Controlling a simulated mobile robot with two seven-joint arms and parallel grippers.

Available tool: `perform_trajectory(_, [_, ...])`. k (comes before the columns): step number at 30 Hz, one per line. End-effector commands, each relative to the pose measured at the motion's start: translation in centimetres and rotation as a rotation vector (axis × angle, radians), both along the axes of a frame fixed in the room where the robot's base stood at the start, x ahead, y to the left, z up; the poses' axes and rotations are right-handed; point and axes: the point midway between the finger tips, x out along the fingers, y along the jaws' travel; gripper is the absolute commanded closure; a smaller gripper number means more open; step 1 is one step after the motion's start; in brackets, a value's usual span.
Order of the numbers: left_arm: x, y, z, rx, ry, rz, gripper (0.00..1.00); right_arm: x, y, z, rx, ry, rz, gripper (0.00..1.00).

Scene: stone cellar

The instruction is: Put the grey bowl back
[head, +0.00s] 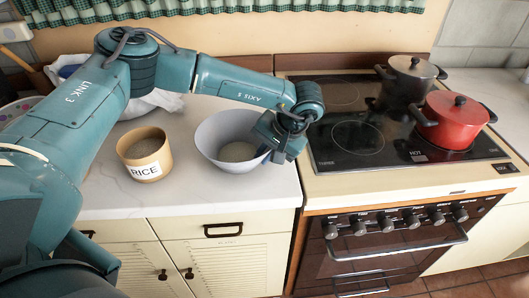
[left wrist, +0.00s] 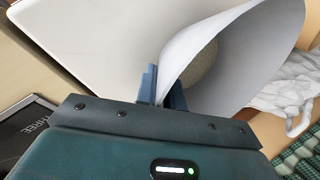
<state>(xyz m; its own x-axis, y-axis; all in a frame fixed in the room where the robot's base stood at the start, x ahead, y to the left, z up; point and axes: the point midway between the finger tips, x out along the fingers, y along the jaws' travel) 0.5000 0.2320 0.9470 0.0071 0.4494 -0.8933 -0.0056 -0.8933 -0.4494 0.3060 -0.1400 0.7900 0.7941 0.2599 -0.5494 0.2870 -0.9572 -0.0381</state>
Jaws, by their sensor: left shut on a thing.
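The grey bowl (head: 214,136) is on or just above the white counter, left of the stove; I cannot tell whether it touches the counter. It is upright, and something pale and grainy lies at its bottom. My left gripper (head: 272,150) is at the bowl's right side, shut on its rim. In the left wrist view the bowl (left wrist: 245,45) fills the upper right, its rim between the fingers of my left gripper (left wrist: 168,95). My right gripper is in neither view.
A tan container labelled RICE (head: 145,155) stands left of the bowl. A white cloth or bag (head: 160,99) lies behind it. The black stove top (head: 350,145) on the right bears a red pot (head: 450,122) and a dark pot (head: 408,85). Bare counter (head: 250,190) lies in front of the bowl.

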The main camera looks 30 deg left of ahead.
Motion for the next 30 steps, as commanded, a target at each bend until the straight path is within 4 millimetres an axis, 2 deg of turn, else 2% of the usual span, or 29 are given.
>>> perform_trajectory(1, [0.0, 0.0, -0.2, 0.000, 0.001, 0.000, 0.90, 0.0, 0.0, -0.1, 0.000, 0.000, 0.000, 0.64])
perform_trajectory(9, [0.0, 0.0, -0.1, 0.000, 0.001, 0.000, 0.69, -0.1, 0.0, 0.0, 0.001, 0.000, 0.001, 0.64])
perform_trajectory(19, [0.0, -0.2, 0.5, -0.001, -0.001, 0.000, 0.69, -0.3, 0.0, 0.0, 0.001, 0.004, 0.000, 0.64])
perform_trajectory(23, [0.1, -1.1, 2.2, -0.001, -0.003, -0.001, 0.69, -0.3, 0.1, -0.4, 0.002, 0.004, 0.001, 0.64])
perform_trajectory(30, [0.0, -3.5, 6.9, -0.001, -0.004, -0.002, 0.69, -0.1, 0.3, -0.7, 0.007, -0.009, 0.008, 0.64])
